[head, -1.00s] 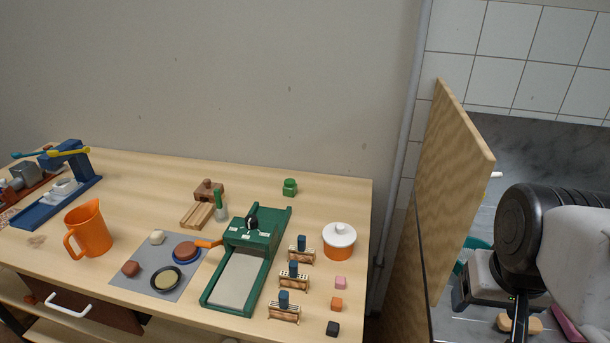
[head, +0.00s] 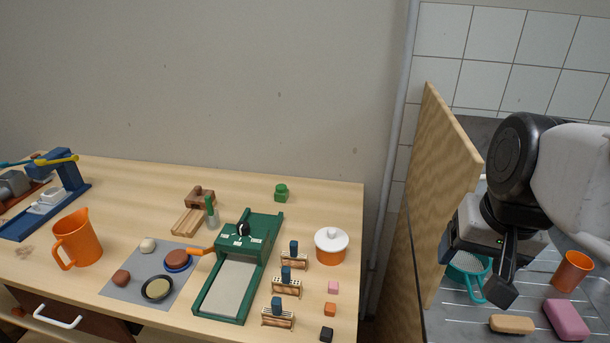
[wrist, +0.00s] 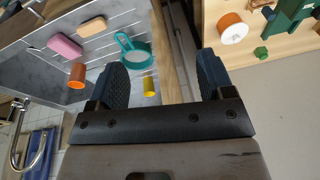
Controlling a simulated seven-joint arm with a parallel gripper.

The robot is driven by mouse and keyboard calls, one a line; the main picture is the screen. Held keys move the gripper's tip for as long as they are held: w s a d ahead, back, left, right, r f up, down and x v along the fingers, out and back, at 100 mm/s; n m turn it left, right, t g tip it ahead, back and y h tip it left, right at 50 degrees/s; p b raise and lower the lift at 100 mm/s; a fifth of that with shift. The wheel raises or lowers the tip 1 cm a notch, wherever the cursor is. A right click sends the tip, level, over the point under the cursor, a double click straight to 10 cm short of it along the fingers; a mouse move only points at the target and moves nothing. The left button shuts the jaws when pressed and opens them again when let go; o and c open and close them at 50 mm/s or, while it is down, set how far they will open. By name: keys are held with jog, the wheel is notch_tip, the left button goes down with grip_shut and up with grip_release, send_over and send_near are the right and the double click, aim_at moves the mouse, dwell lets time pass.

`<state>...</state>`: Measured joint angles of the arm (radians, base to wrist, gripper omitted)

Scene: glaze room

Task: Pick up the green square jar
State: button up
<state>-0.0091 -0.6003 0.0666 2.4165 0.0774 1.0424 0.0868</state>
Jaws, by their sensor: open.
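The green square jar (head: 281,193) stands upright at the back right of the wooden table, with a smaller knob-like top. In the wrist view the jar (wrist: 261,52) shows small at the right, outside the span of my fingers. My gripper (head: 503,287) is to the right of the table, beyond the upright wooden panel and above the grey sink area, well apart from the jar. In the wrist view my gripper (wrist: 163,78) has its two dark fingers wide apart with nothing held between them.
The upright wooden panel (head: 437,190) stands between my gripper and the table. A green press (head: 240,265) and an orange pot with white lid (head: 331,246) stand in front of the jar. A teal strainer (head: 465,268) and an orange cup (head: 571,271) lie by the sink.

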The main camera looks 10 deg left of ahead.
jog(key=w+a+r+m+y, duration=0.2)
jog(key=w+a, duration=0.2)
jog(key=w, duration=0.3)
jog(key=w+a+r+m+y, duration=0.1)
jog(key=w+a+m+y, duration=0.15)
jog(key=w+a, duration=0.35)
jog(key=m+g+y, duration=0.1)
jog(key=m+y, duration=0.7)
jog(key=m, duration=0.6)
send_over(284, 187)
jog(key=d, duration=0.5)
notch_tip(284, 187, down, 4)
jog(key=shift+n, duration=0.25)
jog(key=f, duration=2.3)
jog(key=shift+s+a+f, duration=0.15)
jog(key=shift+a, duration=0.15)
jog(key=shift+x, duration=1.3)
jog(key=shift+s+x, duration=0.1)
jog(key=shift+x, duration=1.2)
jog(key=shift+s+x, duration=0.15)
jog(key=shift+x, duration=1.1)
